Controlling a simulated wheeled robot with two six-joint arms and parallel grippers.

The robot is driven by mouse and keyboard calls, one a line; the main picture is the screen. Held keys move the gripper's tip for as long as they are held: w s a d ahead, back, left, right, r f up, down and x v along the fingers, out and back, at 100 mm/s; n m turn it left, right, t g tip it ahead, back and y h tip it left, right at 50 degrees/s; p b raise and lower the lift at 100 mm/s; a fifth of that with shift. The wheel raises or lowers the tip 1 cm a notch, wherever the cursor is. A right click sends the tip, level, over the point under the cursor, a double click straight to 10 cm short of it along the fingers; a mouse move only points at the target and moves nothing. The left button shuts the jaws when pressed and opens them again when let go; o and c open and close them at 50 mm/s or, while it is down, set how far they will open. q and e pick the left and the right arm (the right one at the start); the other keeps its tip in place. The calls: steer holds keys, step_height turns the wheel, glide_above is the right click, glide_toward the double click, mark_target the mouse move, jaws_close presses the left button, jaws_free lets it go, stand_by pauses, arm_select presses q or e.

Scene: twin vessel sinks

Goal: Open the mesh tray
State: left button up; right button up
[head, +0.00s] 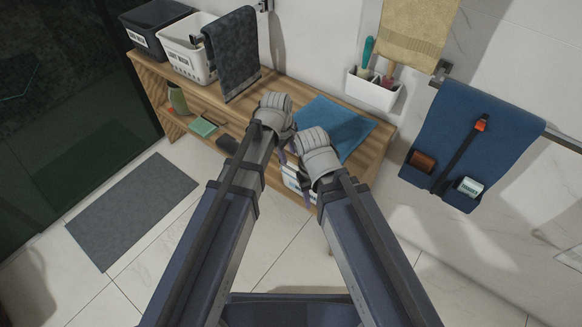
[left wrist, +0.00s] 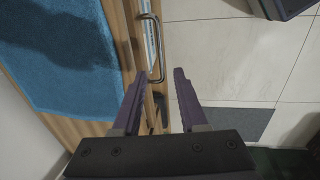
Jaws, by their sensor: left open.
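The mesh tray (head: 293,179) shows only as a pale front under the bench top in the head view, largely hidden by my arms. In the left wrist view a curved metal handle (left wrist: 158,45) stands out from a pale strip at the bench's front. My left gripper (left wrist: 158,76) is open, with its purple fingers on either side of the handle's near end. I cannot tell whether they touch it. In the head view my left gripper (head: 285,153) is partly hidden at the bench's front edge.
A wooden bench (head: 262,97) carries a blue towel (head: 340,125), a white basket (head: 186,48) and a dark bin (head: 147,38). A lower shelf holds small items. A grey mat (head: 130,210) lies on the tiled floor. The floor in front is otherwise clear.

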mark_target(291, 169)
arm_select(q)
steer(key=shift+w+d+f+b, duration=0.15)
steer(key=shift+w+f+b, duration=0.05)
steer(key=shift+f+b, duration=1.1)
steer(key=shift+w+d+f+b, duration=0.15)
steer(key=shift+f+b, duration=1)
steer(key=shift+f, duration=0.1)
steer(key=shift+w+d+f+b, duration=0.15)
steer(key=shift+w+f+b, duration=0.05)
steer(key=shift+f+b, duration=1.1)
steer(key=shift+r, duration=0.1)
jaws_close()
